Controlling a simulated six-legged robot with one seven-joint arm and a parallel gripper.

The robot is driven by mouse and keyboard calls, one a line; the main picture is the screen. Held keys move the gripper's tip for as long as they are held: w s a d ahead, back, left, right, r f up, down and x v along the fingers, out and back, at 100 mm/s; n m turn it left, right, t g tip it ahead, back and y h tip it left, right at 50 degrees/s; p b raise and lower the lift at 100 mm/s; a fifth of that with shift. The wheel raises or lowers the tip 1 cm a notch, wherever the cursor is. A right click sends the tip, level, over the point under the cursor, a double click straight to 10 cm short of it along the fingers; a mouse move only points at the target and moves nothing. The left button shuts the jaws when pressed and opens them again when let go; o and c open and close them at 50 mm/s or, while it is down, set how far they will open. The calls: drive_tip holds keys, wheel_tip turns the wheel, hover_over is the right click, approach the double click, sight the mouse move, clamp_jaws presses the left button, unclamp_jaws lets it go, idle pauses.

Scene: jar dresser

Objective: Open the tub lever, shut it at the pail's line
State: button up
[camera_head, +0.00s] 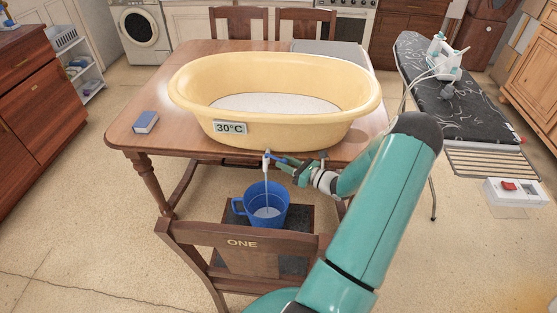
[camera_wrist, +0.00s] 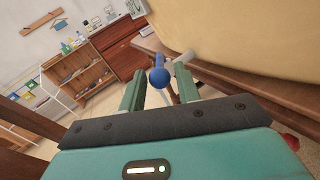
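A yellow tub (camera_head: 180,92) with a 30°C label stands on the wooden table. Its spout (camera_head: 266,156) hangs over the near edge, and a thin stream of water runs down into the blue pail (camera_head: 245,207). The pail stands on a chair seat with some pale water inside; I cannot make out its line. The blue lever (camera_head: 279,158) sticks out to the right of the spout. My gripper (camera_head: 283,165) is beside it. In the wrist view the lever's round blue knob (camera_wrist: 160,77) shows between the two spread fingers, with gaps on both sides.
The chair (camera_head: 190,237) with the word ONE on its back stands in front of the table. A blue book (camera_head: 146,122) lies on the table's left. An ironing board (camera_head: 425,85) with an iron stands at right.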

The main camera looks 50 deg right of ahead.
drive_tip(key=v, duration=0.9)
drive_tip(key=shift+s, duration=0.35)
idle(6.8)
